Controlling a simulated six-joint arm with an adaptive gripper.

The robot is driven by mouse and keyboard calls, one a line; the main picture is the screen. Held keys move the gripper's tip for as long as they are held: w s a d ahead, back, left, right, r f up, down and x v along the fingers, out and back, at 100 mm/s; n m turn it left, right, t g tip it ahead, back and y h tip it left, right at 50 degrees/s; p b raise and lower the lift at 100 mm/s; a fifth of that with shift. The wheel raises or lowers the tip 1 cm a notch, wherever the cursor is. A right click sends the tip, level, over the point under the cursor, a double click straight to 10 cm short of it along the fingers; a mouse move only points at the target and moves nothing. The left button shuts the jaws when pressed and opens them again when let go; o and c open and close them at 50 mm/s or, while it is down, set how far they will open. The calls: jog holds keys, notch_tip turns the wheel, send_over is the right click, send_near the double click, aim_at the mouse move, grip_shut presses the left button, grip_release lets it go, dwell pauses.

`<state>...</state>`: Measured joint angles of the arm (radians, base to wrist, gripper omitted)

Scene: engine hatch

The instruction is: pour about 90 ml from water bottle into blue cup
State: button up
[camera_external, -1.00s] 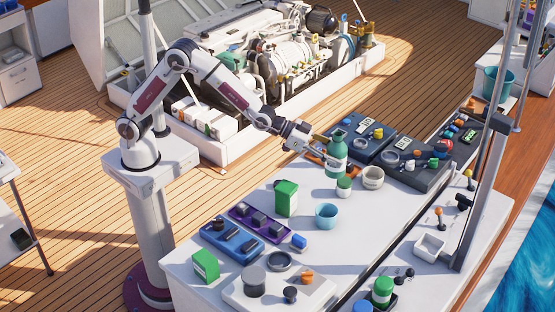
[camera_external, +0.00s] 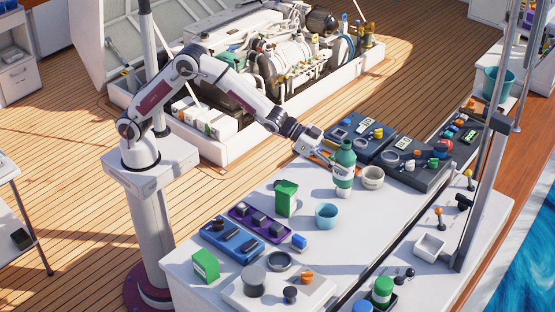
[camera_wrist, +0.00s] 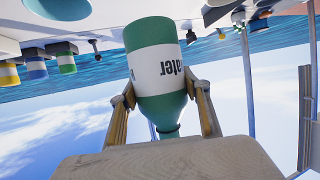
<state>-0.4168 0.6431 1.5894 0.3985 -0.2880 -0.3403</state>
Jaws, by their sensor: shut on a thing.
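The water bottle (camera_external: 345,157) is green with a white label and looks upright at the far part of the white table. My gripper (camera_external: 333,167) is shut on it from the left. In the wrist view the bottle (camera_wrist: 155,75) appears upside down, between the two fingers (camera_wrist: 165,108), with its neck toward the lower edge. The blue cup (camera_external: 326,217) stands on the table, nearer the camera and slightly left of the bottle. They are apart. The cup's inside is too small to judge. I cannot tell how far the bottle's base is above the table.
A green box (camera_external: 286,199) stands left of the cup. A grey-white ring-shaped container (camera_external: 372,177) stands right of the bottle. Dark trays with parts (camera_external: 420,160) lie behind it. Blue (camera_external: 231,242) and purple (camera_external: 262,226) holders are at the left. The table right of the cup is clear.

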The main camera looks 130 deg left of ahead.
aim_at(350, 174)
jog(key=shift+w+d+f+m+t+h, duration=0.15)
jog(key=shift+w+f+m+h, duration=0.15)
jog(key=shift+w, duration=0.25)
jog(key=shift+w+d+f+m+t+h, duration=0.1)
jog(key=shift+w+f+m+t+h, duration=0.15)
jog(key=shift+w, duration=0.25)
jog(key=shift+w+d+f+m+h, duration=0.2)
jog(key=shift+w+f+m+h, duration=0.25)
jog(key=shift+w+f+h, duration=0.4)
jog(key=shift+w+f+m, duration=0.2)
jog(key=shift+f+m, duration=0.1)
jog(key=shift+f, duration=0.4)
jog(key=f, duration=0.1)
jog(key=f+h, duration=0.1)
jog(key=f+m, duration=0.1)
jog(key=shift+w+f+h, duration=0.3)
jog(key=shift+w+f, duration=0.05)
jog(key=shift+w, duration=0.05)
jog(key=shift+a+f+m+h, duration=0.1)
jog(key=shift+f+m+h, duration=0.2)
jog(key=shift+f, duration=0.4)
